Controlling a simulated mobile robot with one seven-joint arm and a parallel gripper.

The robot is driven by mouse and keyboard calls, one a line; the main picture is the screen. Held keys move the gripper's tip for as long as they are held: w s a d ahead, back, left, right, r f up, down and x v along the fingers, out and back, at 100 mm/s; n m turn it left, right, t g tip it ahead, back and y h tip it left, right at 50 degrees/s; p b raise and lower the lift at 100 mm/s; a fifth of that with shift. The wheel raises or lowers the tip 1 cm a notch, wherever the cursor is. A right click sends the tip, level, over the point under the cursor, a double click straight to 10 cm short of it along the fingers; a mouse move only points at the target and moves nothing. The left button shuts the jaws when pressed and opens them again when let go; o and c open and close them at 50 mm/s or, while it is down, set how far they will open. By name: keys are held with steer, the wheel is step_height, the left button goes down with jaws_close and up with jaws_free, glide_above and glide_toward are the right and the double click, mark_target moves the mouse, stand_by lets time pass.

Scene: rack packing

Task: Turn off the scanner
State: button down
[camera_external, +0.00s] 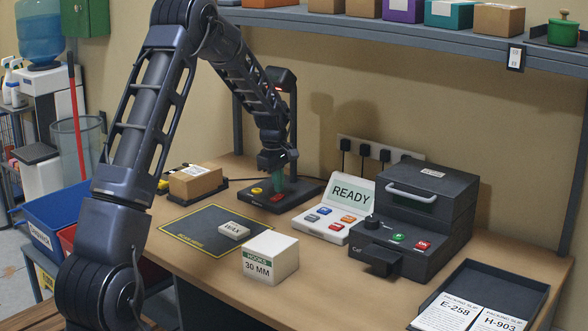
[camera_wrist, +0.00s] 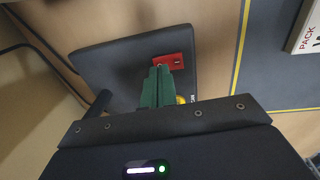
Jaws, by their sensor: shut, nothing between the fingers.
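The scanner is a dark flat base (camera_external: 300,190) with a post and an overhead head (camera_external: 281,77) that shows a red light. A red button (camera_external: 277,198) and a round yellow button (camera_external: 256,190) sit on the base. My gripper (camera_external: 279,190) points down with its green fingers shut and empty, right at the red button. In the wrist view the fingertips (camera_wrist: 158,67) overlap the edge of the red button (camera_wrist: 180,61). I cannot tell whether they touch it.
A brown parcel (camera_external: 195,182) lies left of the scanner. A yellow-edged mat (camera_external: 190,232) lies in front, with a white box (camera_external: 270,256) near it. A READY display unit (camera_external: 352,194) and a black machine (camera_external: 428,208) stand right. The shelf (camera_external: 400,30) hangs above.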

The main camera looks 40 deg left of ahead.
steer(key=shift+f, duration=0.6)
steer(key=shift+w, duration=0.1)
steer(key=shift+f, duration=0.25)
steer(key=shift+s, duration=0.2)
steer(key=shift+s+r, duration=0.2)
steer(key=shift+s, duration=0.4)
step_height(320, 180, up, 14)
steer(key=s, duration=0.1)
steer(key=shift+s, duration=0.35)
